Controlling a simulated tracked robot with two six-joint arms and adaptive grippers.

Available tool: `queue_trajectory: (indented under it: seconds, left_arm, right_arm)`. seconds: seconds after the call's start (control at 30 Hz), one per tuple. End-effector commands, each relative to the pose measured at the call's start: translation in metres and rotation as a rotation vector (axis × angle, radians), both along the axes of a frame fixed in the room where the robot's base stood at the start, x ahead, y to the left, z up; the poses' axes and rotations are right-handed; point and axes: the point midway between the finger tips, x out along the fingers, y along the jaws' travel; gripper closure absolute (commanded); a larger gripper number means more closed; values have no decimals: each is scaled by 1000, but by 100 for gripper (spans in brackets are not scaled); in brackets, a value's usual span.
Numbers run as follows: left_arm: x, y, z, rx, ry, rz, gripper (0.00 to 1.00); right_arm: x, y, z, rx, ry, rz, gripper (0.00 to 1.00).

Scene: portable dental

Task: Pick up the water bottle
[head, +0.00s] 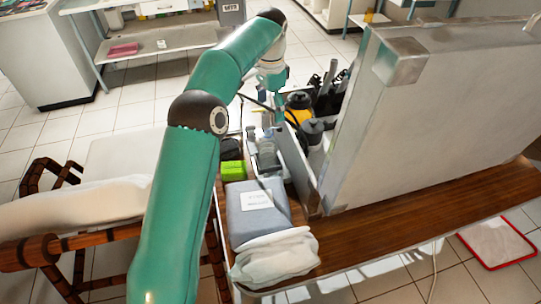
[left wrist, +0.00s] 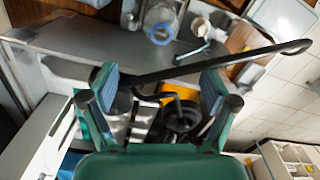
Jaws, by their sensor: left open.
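A clear bottle (head: 267,156), which looks like the water bottle, stands on the wooden cart among small items, left of the open case. In the left wrist view a clear round object (left wrist: 162,22), probably the same bottle, shows at the top, beyond my fingertips. My left gripper (head: 279,112) hangs over the case area, behind the bottle in the head view, and is partly hidden. In the left wrist view its two fingers (left wrist: 158,84) are spread apart with no object gripped. A thin dark rod or cable (left wrist: 240,60) crosses the view by the fingers. My right gripper is not in view.
The grey case lid (head: 440,95) stands upright on the right. A yellow and black item (head: 298,103) and dark tools sit in the case. A green box (head: 232,170), a grey labelled pack (head: 255,215) and a white bag (head: 275,260) lie nearer. Bare wood (head: 390,235) shows at right.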

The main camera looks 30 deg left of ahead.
Motion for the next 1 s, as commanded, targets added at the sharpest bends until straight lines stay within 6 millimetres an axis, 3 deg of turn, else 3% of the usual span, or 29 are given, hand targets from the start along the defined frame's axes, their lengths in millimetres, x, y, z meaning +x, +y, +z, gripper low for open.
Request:
queue_trajectory:
  seconds: [0.1,0.3,0.57,0.8,1.0]
  left_arm:
    - [-3,2,-30,-1,5,4,13]
    - [-3,4,-61,-1,3,7,13]
    - [-4,6,-77,0,1,9,13]
    - [-7,7,-110,-2,3,10,13]
    - [-6,7,-122,-1,0,10,13]
  right_arm:
    - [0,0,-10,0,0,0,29]
    - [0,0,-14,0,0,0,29]
    - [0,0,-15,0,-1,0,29]
    - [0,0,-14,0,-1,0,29]
    - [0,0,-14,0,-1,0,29]
